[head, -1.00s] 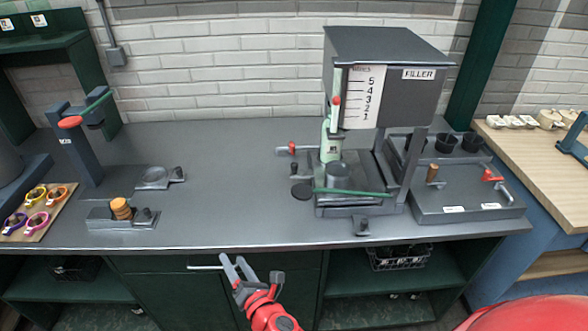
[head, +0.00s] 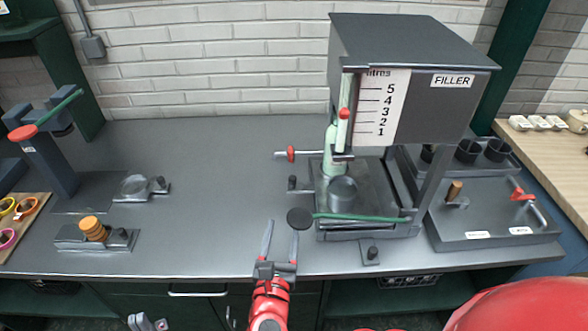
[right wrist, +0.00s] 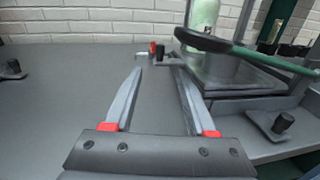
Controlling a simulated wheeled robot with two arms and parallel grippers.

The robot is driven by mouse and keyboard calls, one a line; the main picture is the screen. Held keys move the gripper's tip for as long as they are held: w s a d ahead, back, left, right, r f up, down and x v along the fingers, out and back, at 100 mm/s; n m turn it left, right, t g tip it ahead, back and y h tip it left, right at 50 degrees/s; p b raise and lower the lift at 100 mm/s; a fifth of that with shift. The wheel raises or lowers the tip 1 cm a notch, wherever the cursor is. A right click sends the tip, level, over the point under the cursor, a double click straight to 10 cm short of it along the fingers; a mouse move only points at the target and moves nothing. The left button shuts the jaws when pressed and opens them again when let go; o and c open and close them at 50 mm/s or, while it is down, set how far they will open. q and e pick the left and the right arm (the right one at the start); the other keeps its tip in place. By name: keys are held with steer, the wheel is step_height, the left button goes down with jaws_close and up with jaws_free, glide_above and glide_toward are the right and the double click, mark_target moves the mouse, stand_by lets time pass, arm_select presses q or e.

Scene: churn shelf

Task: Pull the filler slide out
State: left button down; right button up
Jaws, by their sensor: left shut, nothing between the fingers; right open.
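The filler (head: 415,85) is a dark box with a litre scale, standing on the counter. Under it a grey cup (head: 342,190) sits in front of a pale green bottle (head: 331,150) on a low dark base. A green bar (head: 360,218) with a round black knob (head: 299,219) crosses the front; I cannot tell which part is the slide. My right gripper (head: 282,240) is open and empty, its right finger close to the knob. In the right wrist view the knob (right wrist: 203,40) shows beyond the right finger.
A red-collared lever (head: 291,154) sticks out left of the filler. A small post on a plate (head: 372,252) stands at the front edge.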

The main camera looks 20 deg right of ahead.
mark_target(292, 181)
steer(key=p+x, duration=0.5)
steer(key=x, duration=1.2)
steer(key=shift+d, duration=0.1)
jaws_close()
stand_by(0.9)
